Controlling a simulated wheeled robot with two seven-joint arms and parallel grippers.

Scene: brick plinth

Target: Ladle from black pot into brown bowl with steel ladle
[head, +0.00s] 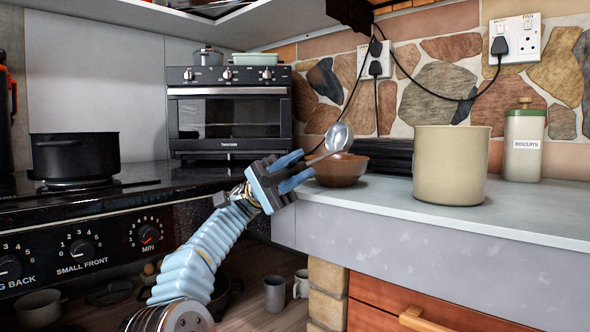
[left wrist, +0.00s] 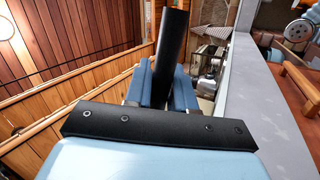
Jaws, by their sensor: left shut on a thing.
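The black pot (head: 75,155) stands on the hob at the left in the head view; its inside is hidden. The brown bowl (head: 348,172) sits on the worktop beside the hob. My left gripper (head: 286,178) is shut on the dark handle of the steel ladle (head: 338,137). The handle (left wrist: 172,50) stands up between the blue fingers (left wrist: 162,90) in the left wrist view. The ladle's shiny head is raised above the brown bowl, tilted, with its hollow side partly facing the head camera. I cannot tell whether it holds anything. My right gripper is not in view.
A large beige canister (head: 450,168) stands right of the bowl, with a biscuit jar (head: 524,145) behind it. A black toaster oven (head: 230,118) is at the back. The worktop's front edge (head: 400,210) lies just right of my gripper.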

